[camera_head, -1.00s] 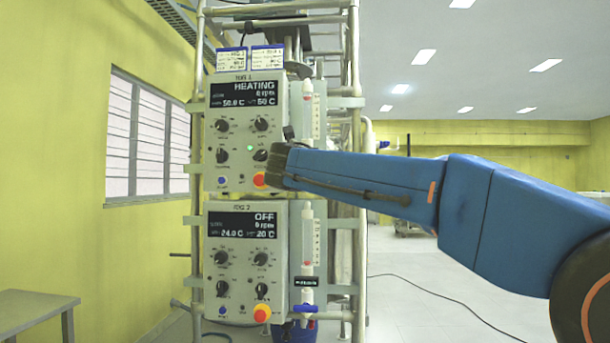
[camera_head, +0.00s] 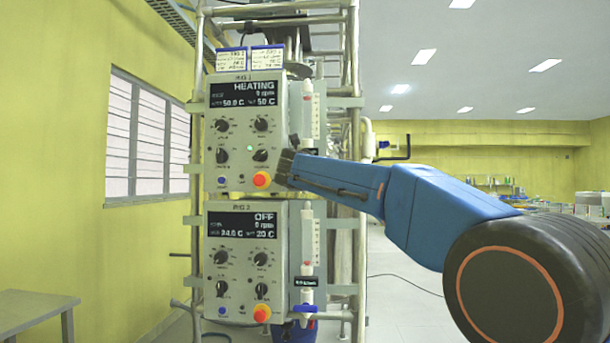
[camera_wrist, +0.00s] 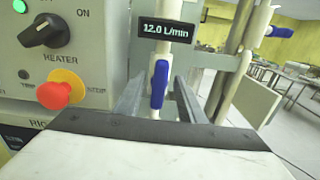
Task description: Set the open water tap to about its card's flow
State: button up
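In the wrist view the upper water tap's blue lever (camera_wrist: 159,85) stands upright, in line with its white pipe. The black display (camera_wrist: 166,30) above it reads 12.0 L/min. My gripper (camera_wrist: 161,79) has its two grey fingers apart, one on each side of the lever; I see no clear contact. In the head view my gripper (camera_head: 287,168) is at the upper panel's right edge and hides this tap. The lower tap's blue lever (camera_head: 304,308) lies across its pipe. Two cards (camera_head: 231,59) (camera_head: 267,57) sit on top of the rack; their text is too small to read.
The upper panel (camera_head: 244,120) reads HEATING, with a red stop button (camera_wrist: 54,95) left of my fingers. The lower panel (camera_head: 246,270) reads OFF. Metal rack poles (camera_head: 355,100) stand to the right of the tap. Another blue-handled valve (camera_head: 383,144) is behind the rack.

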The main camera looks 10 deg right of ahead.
grip_shut()
jog(key=shift+m, duration=0.3)
jog(key=shift+d+f+m, duration=0.1)
jog(key=shift+d+m, duration=0.05)
jog(key=shift+m, duration=1.8)
jog(key=shift+d+f+m, duration=0.1)
jog(key=shift+m, duration=1.85)
grip_release()
jog(key=shift+s, duration=0.1)
